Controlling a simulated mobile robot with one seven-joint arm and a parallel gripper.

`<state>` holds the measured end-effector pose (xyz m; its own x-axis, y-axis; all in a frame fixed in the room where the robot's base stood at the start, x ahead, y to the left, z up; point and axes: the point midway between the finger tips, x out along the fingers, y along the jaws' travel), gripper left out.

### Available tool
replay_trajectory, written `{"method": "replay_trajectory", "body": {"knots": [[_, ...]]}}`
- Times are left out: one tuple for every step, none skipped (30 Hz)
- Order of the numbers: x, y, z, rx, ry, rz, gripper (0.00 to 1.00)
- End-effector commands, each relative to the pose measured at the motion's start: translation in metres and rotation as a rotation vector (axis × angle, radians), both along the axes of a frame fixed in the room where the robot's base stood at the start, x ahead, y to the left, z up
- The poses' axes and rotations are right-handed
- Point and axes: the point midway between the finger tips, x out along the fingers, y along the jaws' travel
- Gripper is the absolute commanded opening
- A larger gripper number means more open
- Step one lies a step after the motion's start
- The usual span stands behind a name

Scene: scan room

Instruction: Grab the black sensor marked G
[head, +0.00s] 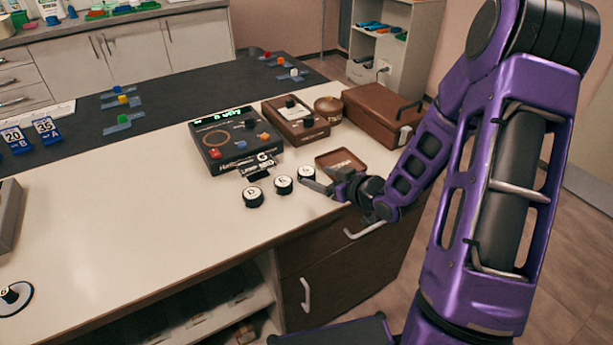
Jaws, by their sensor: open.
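A small black sensor with a white top (265,158), which seems to read G, stands at the front right corner of a black meter box (235,139). Three similar round black sensors sit on the pale counter in front: one seems marked D (253,198), one E (283,186), and a third (305,173) is close to my fingertips, its letter too small to read. My gripper (315,180) is open and empty, low over the counter, to the right of the sensors. The G sensor is up and left of it, apart from the fingers.
A small brown tray (340,159) lies just behind my gripper. A brown box with knobs (295,119), a round brown pot (328,108) and a brown case (383,113) stand behind. The counter's left front is mostly clear; its front edge runs below my gripper.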

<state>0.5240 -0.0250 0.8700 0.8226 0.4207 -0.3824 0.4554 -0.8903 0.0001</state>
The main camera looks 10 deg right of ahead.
Motion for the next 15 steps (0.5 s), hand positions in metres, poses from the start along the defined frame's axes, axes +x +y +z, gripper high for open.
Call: {"method": "replay_trajectory", "body": {"knots": [[0.006, 0.003, -0.003, 0.001, -0.001, 0.002, 0.76], [0.009, 0.004, -0.005, 0.001, 0.000, 0.002, 0.76], [0.015, 0.007, -0.007, 0.001, -0.001, 0.003, 0.76], [0.020, 0.009, -0.008, 0.001, -0.001, 0.003, 0.76], [0.024, 0.010, -0.010, 0.001, 0.000, 0.003, 0.76], [0.029, 0.012, -0.012, 0.001, -0.001, 0.002, 0.76], [0.032, 0.014, -0.014, 0.001, 0.000, 0.002, 0.76], [0.035, 0.015, -0.015, 0.000, 0.000, 0.002, 0.76], [0.038, 0.017, -0.016, 0.001, 0.000, 0.002, 0.76], [0.039, 0.017, -0.016, 0.000, 0.000, 0.001, 0.76], [0.040, 0.018, -0.017, 0.000, 0.000, 0.001, 0.76], [0.041, 0.018, -0.017, 0.000, 0.000, 0.000, 0.76], [0.041, 0.018, -0.017, 0.000, 0.000, 0.000, 0.76], [0.042, 0.018, -0.017, 0.000, 0.000, 0.000, 0.76], [0.041, 0.018, -0.016, 0.000, 0.000, 0.000, 0.76]]}}
